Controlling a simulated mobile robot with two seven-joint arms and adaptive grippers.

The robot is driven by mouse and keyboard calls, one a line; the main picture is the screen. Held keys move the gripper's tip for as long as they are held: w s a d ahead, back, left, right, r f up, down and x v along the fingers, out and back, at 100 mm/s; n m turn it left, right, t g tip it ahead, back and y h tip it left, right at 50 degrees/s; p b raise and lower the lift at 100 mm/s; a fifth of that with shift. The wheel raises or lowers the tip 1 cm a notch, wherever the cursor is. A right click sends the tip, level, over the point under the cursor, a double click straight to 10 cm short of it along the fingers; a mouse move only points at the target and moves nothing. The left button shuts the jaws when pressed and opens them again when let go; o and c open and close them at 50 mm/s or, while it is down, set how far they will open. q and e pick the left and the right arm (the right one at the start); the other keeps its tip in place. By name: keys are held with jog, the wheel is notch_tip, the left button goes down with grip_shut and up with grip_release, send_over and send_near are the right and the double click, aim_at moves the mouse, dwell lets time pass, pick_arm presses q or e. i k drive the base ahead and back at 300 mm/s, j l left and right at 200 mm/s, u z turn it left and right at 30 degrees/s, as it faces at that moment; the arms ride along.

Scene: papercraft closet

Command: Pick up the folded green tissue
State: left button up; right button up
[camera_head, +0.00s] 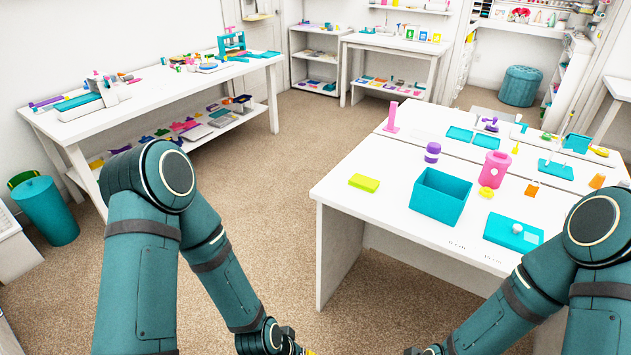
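A flat lime-green folded piece (364,182), which looks like the folded green tissue, lies on the near white table (340,193), close to its left edge. My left gripper (290,346) is at the bottom edge of the head view, below and to the left of the table, apart from the tissue. My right gripper (425,350) is at the bottom edge too, in front of the table. Both are cut off by the frame, so their fingers are mostly hidden. A small yellow patch shows beside the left gripper; I cannot tell what it is.
A teal open box (440,195) stands right of the tissue, with a purple jar (432,153) behind and a pink canister (495,168) further right. A teal slab (513,232) lies near the front. The carpet (265,215) left of the table is clear.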

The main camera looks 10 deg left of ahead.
aim_at(364, 183)
jog(key=i+j+z, duration=0.1)
jog(key=i+j, duration=0.6)
jog(key=j, duration=0.25)
jog(key=i+j+z, duration=0.15)
jog(key=i+j, duration=0.2)
jog(key=j, duration=0.1)
